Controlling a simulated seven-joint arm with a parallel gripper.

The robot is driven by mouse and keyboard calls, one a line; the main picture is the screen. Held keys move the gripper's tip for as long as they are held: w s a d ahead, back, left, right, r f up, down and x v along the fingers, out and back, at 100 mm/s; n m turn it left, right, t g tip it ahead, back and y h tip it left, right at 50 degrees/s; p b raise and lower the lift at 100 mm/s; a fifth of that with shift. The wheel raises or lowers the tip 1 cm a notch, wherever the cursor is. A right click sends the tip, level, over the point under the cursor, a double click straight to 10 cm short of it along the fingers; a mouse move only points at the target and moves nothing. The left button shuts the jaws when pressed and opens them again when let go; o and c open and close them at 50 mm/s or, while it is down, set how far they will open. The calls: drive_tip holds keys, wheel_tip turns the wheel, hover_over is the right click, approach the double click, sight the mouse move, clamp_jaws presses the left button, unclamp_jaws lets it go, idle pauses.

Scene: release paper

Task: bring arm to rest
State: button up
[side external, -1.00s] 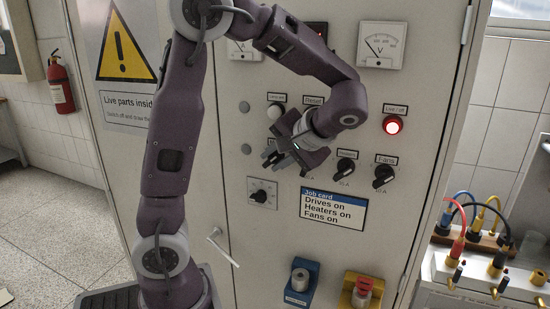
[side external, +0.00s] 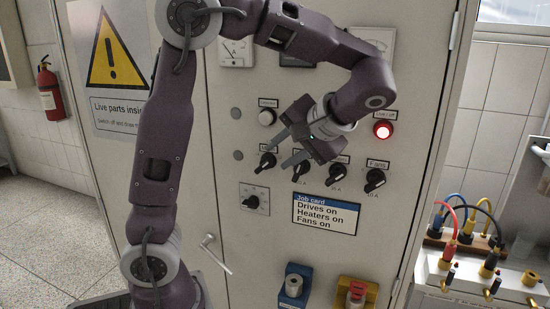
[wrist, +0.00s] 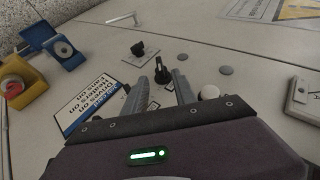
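My gripper (side external: 281,152) is in front of the grey panel, near the row of black rotary knobs. Its two fingers are apart with nothing between them that I can see held. In the wrist view the open fingers (wrist: 160,88) frame a black knob (wrist: 162,74) that stands on the panel beyond them. The leftmost knob (side external: 267,161) and the second knob (side external: 300,172) show by the fingertips. A third knob (side external: 337,172) and the fans knob (side external: 375,180) are to the right. I cannot tell whether a finger touches the panel.
The job card (side external: 326,214) reads drives, heaters and fans on. Below are a blue-boxed switch (side external: 295,285), a yellow-boxed red button (side external: 357,293) and a door handle (side external: 216,254). Cabled terminals (side external: 470,230) stand at right.

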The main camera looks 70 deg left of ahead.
idle(0.3)
drive_tip(key=s+d+f+m+t+h, duration=0.2)
drive_tip(key=s+d+m+t+h, duration=0.1)
drive_tip(key=s+d, duration=0.3)
drive_tip(key=s+d+f+m+t+h, duration=0.3)
drive_tip(key=s+d+m+t+h, duration=0.1)
drive_tip(key=s+d+t+h, duration=0.1)
drive_tip(key=shift+s+d+h, duration=0.35)
drive_tip(key=shift+d+h, duration=0.45)
drive_tip(key=shift+d, duration=0.35)
drive_tip(key=shift+r, duration=0.1)
idle(2.3)
